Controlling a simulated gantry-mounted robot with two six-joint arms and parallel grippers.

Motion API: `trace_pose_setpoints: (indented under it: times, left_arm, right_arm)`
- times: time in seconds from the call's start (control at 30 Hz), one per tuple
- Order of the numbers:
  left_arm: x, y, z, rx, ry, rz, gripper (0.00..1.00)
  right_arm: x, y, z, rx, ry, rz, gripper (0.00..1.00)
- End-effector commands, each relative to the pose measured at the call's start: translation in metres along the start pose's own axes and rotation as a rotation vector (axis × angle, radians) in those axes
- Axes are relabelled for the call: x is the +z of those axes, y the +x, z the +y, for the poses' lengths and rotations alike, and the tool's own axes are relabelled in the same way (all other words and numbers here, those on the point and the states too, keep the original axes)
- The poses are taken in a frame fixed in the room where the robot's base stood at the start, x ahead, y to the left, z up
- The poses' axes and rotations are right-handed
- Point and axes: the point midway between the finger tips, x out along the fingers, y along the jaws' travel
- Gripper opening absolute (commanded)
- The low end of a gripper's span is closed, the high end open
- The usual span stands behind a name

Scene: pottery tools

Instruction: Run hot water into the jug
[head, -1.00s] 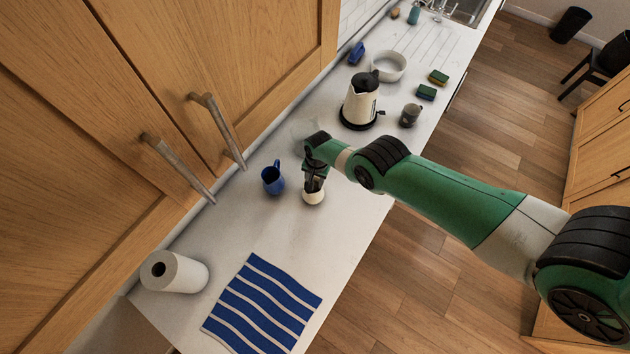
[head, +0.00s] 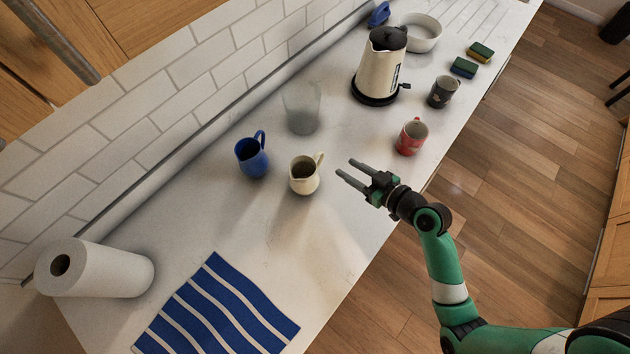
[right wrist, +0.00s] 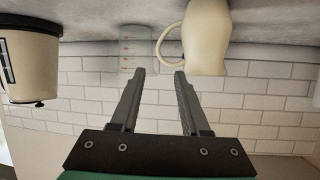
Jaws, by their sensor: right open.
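A small cream jug (head: 304,180) stands upright on the counter, its handle toward the back right; it also shows upside down in the right wrist view (right wrist: 207,40). My right gripper (head: 346,168) is open and empty to the right of the jug, apart from it. In the right wrist view the open fingertips (right wrist: 160,72) point toward the jug's handle side. A cream kettle (head: 382,68) with a black lid stands on its black base farther back. No tap shows now. My left gripper is not in view.
A blue mug (head: 252,158) stands left of the jug, and a clear measuring beaker (head: 302,110) behind it. A red mug (head: 411,137) and a dark mug (head: 442,92) stand near the front edge. A paper roll (head: 105,270) and striped cloth (head: 220,310) lie at the near end.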

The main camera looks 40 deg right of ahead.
Motion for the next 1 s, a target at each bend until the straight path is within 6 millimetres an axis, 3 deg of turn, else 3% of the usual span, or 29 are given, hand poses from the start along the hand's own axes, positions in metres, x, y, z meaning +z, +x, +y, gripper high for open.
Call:
trace_pose_setpoints:
  times: [0.03, 0.27, 0.53, 0.8, 1.0]
  left_arm:
    - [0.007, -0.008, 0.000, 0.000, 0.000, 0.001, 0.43]
    - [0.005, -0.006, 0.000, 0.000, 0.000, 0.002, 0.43]
    - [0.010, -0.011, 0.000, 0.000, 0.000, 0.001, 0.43]
    - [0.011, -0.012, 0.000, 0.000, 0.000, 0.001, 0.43]
    - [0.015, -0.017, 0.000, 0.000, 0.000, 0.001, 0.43]
  right_arm:
    - [0.015, 0.002, 0.000, 0.002, 0.007, -0.009, 0.46]
    - [0.012, 0.008, 0.002, 0.004, 0.007, -0.008, 0.46]
    - [0.013, 0.057, 0.002, 0.003, 0.005, -0.008, 0.46]
    - [0.012, 0.071, 0.003, 0.005, 0.006, -0.008, 0.46]
    - [0.011, 0.104, 0.006, 0.004, 0.006, -0.008, 0.46]
